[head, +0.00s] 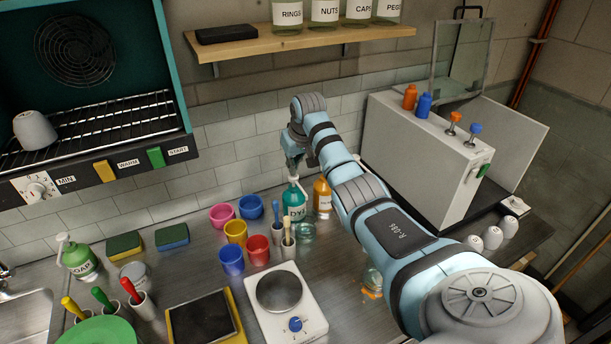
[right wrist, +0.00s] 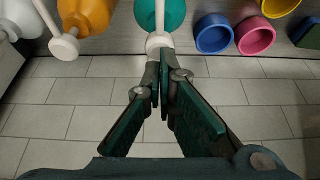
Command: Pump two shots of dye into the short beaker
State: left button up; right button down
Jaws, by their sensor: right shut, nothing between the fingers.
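The teal dye bottle (head: 293,208), labelled DYE, stands upright on the bench near the tiled wall. My right gripper (head: 292,168) is directly above its white pump. In the right wrist view the gripper (right wrist: 164,68) is shut and empty, its fingertips at the white pump head (right wrist: 158,42) of the teal bottle (right wrist: 172,12); I cannot tell if they touch. A low clear glass beaker (head: 306,231) stands just in front of the bottle, to the right. Another clear glass vessel (head: 373,279) stands nearer, partly hidden by my right arm. My left gripper is out of view.
An orange pump bottle (head: 321,195) stands right beside the dye. Several coloured cups (head: 258,250) and a brush holder (head: 288,250) stand to the left. A white scale (head: 308,313) lies in front. A grey machine (head: 418,160) stands to the right; a shelf (head: 300,42) is above.

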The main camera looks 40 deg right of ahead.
jog(key=shift+f, duration=0.1)
jog(key=shift+f+b, duration=0.3)
jog(key=shift+f, duration=1.05)
jog(key=shift+r, duration=0.15)
jog(key=shift+r+p, duration=0.35)
jog(key=shift+r, duration=0.9)
jog(key=shift+r, duration=0.1)
notch_tip(320, 180, up, 6)
jog(key=shift+f, duration=0.1)
